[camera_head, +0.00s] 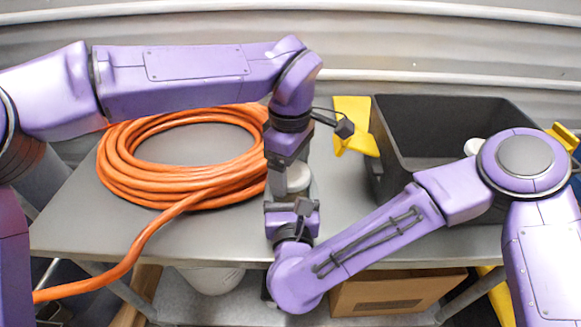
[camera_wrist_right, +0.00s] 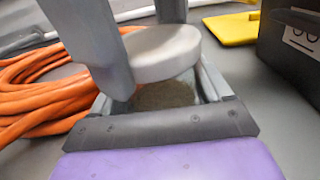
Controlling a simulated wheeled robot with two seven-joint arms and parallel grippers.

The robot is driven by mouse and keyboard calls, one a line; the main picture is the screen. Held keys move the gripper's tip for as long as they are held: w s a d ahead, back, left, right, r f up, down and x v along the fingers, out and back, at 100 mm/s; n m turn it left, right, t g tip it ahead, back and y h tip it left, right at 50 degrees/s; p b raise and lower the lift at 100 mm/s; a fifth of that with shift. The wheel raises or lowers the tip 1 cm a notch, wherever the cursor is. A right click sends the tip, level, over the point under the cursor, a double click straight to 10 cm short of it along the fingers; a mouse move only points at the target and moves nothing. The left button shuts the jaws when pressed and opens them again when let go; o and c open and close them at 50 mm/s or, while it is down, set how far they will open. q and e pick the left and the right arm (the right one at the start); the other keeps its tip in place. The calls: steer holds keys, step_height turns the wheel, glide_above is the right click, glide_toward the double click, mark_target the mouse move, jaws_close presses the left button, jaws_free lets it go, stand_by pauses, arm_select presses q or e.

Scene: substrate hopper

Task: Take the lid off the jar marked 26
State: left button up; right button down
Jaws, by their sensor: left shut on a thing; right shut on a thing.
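A jar with a pale grey round lid (camera_head: 298,178) stands on the metal table, mostly hidden between my two grippers. In the right wrist view the lid (camera_wrist_right: 163,52) sits at the top of the clear jar (camera_wrist_right: 165,94), which has dark brown contents. I cannot tell whether the lid is apart from the rim. No number is readable. My left gripper (camera_head: 286,174) comes from the far side, shut with its grey fingers at the lid. My right gripper (camera_head: 291,200) comes from the near side, shut around the jar's body below the lid.
A coil of orange hose (camera_head: 125,180) lies left of the jar, its end running off the table's front. A yellow piece (camera_head: 354,125) lies behind. A cardboard box (camera_head: 390,293) is below.

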arm_select(q)
steer(key=n, duration=0.6)
steer(key=shift+n, duration=0.3)
steer(key=n, duration=1.2)
steer(key=shift+n, duration=0.3)
steer(key=n, duration=0.6)
steer(key=shift+r, duration=0.1)
steer(key=n, duration=1.6)
